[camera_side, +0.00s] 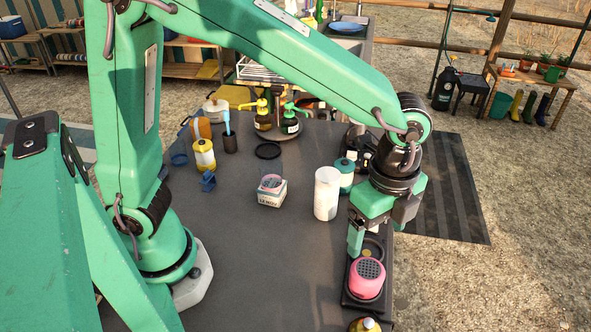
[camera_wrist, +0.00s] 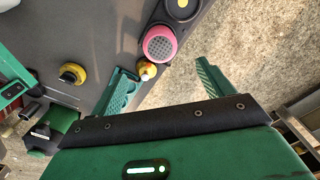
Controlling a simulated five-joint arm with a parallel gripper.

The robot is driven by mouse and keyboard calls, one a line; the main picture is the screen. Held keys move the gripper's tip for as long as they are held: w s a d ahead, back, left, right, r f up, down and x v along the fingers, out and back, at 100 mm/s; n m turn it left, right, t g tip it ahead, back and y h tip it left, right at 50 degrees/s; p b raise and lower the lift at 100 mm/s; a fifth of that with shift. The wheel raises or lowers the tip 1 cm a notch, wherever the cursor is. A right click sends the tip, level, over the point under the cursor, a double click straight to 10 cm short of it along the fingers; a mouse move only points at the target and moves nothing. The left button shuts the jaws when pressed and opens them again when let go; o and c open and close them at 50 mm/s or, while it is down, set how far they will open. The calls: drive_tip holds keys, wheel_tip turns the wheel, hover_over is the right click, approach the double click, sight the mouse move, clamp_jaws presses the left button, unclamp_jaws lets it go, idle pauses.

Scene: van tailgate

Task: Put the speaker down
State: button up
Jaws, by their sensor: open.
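The pink speaker (camera_side: 367,278) with a dark round grille stands in the black tray (camera_side: 347,298) at the table's right edge. The speaker also shows in the wrist view (camera_wrist: 160,44), beyond the fingertips and roughly between their lines. My gripper (camera_side: 378,232) is open and empty, just behind the speaker in the side view and apart from it. In the wrist view its two green fingers (camera_wrist: 164,78) are spread wide. A round recess (camera_side: 373,247) of the tray shows partly behind the near finger.
A white cylinder (camera_side: 327,194) and a teal-and-white jar (camera_side: 345,173) stand left of my gripper. A small yellow-and-red item (camera_side: 364,324) is at the bottom edge, close to the tray. The table's front middle is clear.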

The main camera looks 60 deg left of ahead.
drive_tip(key=shift+a, duration=0.15)
drive_tip(key=s+a+r+n+t, duration=0.2)
drive_tip(key=s+a+n, duration=0.1)
drive_tip(key=a+n, duration=0.3)
drive_tip(key=s+a+r+n+t, duration=0.1)
drive_tip(key=s+a+r+n, duration=0.2)
drive_tip(key=a+n, duration=0.3)
drive_tip(key=s+a+r+n+t, duration=0.2)
drive_tip(key=a+n, duration=0.4)
drive_tip(key=a, duration=0.5)
drive_tip(key=shift+s+r+t, duration=0.3)
drive_tip(key=shift+s+r, duration=0.2)
drive_tip(key=shift+s, duration=0.1)
